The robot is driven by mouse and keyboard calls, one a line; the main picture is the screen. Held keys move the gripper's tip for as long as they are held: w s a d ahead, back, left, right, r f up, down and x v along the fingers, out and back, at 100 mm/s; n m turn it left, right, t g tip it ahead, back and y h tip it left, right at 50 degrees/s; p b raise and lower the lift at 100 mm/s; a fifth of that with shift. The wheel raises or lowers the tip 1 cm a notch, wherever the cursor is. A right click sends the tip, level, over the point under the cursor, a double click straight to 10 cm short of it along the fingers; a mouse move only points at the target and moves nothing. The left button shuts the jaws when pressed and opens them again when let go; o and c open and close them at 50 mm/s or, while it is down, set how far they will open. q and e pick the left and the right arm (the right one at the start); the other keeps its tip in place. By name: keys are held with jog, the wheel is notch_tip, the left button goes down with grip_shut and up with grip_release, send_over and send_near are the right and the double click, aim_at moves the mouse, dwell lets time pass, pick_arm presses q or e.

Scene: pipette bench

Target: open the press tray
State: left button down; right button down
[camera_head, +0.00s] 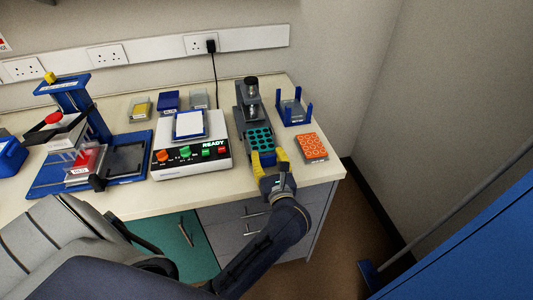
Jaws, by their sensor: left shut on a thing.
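The grey press (241,100) with a dark knob on top stands near the right end of the bench. Its press tray, with teal round wells (260,139), faces the bench's front edge. My left gripper (270,161), with yellow fingertips, is at the front end of the press tray. It is shut on the front part of the tray, where a small blue piece shows between the fingers. The fingers hide part of that front end. My right gripper is not in view.
An orange-welled rack (312,148) and a blue-posted holder (293,109) stand right of the press. A white device reading READY (191,157) stands left. A blue stand (75,94) is farther left. Drawers (240,212) lie below the front edge.

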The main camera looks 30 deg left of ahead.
pick_arm(q)
jog(key=c, duration=0.6)
grip_release()
jog(key=v, duration=1.2)
jog(key=shift+w, duration=0.1)
